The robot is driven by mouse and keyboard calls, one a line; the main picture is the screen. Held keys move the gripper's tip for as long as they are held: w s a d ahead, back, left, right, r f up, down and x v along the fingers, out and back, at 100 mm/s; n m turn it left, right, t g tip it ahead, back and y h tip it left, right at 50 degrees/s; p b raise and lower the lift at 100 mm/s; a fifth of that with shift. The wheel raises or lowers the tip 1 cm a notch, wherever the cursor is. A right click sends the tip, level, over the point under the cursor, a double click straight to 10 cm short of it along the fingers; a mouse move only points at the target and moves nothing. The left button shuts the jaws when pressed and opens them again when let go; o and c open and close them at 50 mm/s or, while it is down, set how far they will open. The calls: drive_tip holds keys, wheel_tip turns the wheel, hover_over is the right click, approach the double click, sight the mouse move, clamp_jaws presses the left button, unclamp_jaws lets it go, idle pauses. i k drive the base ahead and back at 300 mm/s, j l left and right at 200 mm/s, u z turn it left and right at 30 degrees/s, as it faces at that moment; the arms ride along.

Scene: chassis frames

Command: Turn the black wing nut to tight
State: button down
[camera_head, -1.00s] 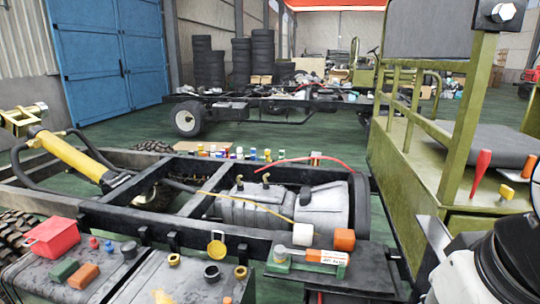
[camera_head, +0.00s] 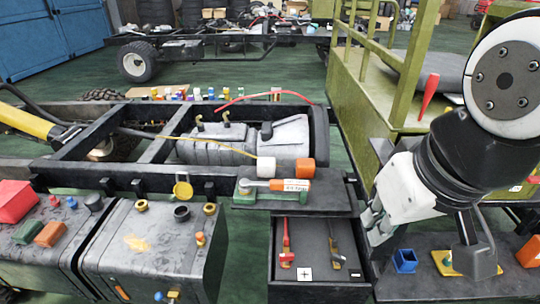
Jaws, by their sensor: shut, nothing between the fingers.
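I cannot pick out the black wing nut with certainty. Small black round fittings sit on the tanks at the lower left: a black ring-like one (camera_head: 181,213) on the right tank and a black cap (camera_head: 94,202) on the left tank. They are too small to show wings. My gripper (camera_head: 374,232) is at the right, pointing down, shut and empty. It appears above the right edge of an open drawer, well to the right of these fittings and apart from them.
The open drawer (camera_head: 317,292) holds red-handled and dark tools. The chassis frame (camera_head: 130,180) runs behind the tanks.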

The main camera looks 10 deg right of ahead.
sight(339, 259)
drive_tip(key=z, duration=0.35)
drive_tip(key=j+z, duration=0.15)
drive_tip(key=j, duration=1.15)
